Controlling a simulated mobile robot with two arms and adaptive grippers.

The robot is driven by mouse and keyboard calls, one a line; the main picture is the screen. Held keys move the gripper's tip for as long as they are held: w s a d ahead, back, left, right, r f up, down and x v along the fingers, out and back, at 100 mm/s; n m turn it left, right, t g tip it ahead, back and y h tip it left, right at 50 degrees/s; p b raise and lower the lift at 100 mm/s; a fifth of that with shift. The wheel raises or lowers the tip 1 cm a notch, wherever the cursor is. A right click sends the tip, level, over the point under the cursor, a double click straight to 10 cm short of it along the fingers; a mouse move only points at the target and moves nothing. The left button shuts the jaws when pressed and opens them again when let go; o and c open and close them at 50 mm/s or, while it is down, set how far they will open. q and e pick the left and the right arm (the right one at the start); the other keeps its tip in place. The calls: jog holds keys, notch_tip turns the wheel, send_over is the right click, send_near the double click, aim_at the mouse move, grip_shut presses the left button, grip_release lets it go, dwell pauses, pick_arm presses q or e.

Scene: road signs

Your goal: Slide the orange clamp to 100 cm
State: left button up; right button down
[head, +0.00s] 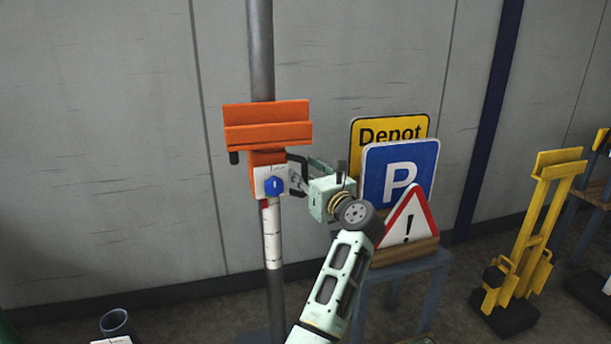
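The orange clamp (268,125) sits around an upright grey pole (260,50). It has a wide ridged orange plate on top and a white face with a blue knob (273,186) below. A white scale strip with dark marks (272,238) runs down the pole beneath it, with a bit of red at its top; I cannot read any numbers. My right gripper is not in view.
Right of the pole, a grey-blue stand (420,262) holds a yellow Depot sign (390,128), a blue P sign (399,170) and a warning triangle (409,220). A yellow folding frame (530,235) stands farther right. A grey wall is behind; a dark tube (116,324) is at lower left.

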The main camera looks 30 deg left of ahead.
pick_arm(q)
jog(key=v, duration=0.7)
jog(key=shift+s+d, duration=0.1)
jog(key=shift+d, duration=0.05)
dwell(0.5)
